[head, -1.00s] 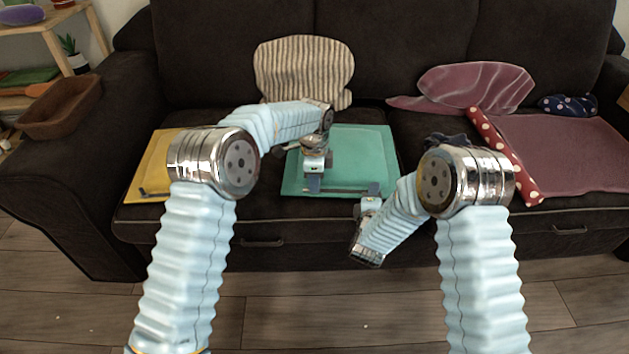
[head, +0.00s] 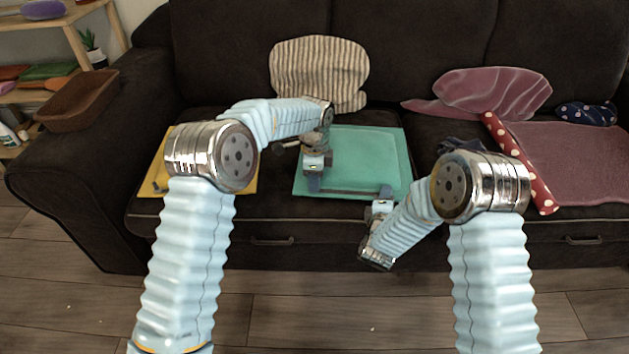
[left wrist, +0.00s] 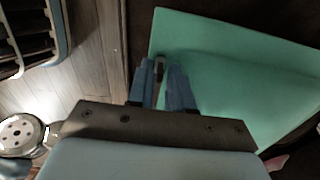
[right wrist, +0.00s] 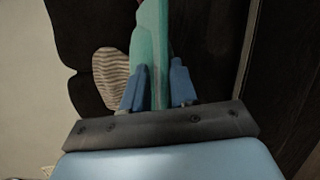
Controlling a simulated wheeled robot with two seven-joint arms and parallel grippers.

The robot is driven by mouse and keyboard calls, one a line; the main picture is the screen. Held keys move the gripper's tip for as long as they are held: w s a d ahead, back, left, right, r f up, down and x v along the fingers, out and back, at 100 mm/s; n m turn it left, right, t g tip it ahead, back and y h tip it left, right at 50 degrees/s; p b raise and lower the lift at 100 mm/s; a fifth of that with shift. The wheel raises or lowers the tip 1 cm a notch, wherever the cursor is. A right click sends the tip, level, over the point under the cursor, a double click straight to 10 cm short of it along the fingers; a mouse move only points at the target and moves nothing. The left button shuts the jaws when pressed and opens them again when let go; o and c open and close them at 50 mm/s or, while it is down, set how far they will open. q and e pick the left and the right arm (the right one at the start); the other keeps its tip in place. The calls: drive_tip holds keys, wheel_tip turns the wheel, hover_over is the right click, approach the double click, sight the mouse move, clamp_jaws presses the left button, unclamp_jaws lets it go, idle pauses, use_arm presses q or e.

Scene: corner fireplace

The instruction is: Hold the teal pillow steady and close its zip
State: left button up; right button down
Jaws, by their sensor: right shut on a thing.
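The teal pillow (head: 360,150) lies flat on the middle of the sofa seat. A dark zip line (head: 350,193) runs along its front edge. My left gripper (head: 314,186) points down at the front left part of that edge. In the left wrist view its fingers (left wrist: 163,75) stand slightly apart, with a small dark piece (left wrist: 160,68), perhaps the zip pull, between the tips. My right gripper (head: 386,193) is at the pillow's front right corner. In the right wrist view its fingers (right wrist: 157,85) are shut on the pillow (right wrist: 152,45).
A yellow cushion (head: 160,172) lies to the left, partly behind my left arm. A striped cushion (head: 320,70) leans at the back. A mauve cloth (head: 580,155) and a dotted red roll (head: 520,160) lie to the right. Floor in front of the sofa (head: 300,310) is clear.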

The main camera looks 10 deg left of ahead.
drive_tip(key=shift+d+f, duration=0.15)
use_arm(q)
wheel_tip(320, 180, up, 12)
drive_tip(key=shift+f, duration=0.2)
use_arm(e)
drive_tip(key=c, duration=1)
unclamp_jaws()
drive_tip(key=shift+o, duration=0.9)
drive_tip(key=shift+o, duration=0.4)
drive_tip(key=o, duration=0.5)
drive_tip(key=shift+c, duration=0.2)
drive_tip(key=shift+s+f, duration=0.1)
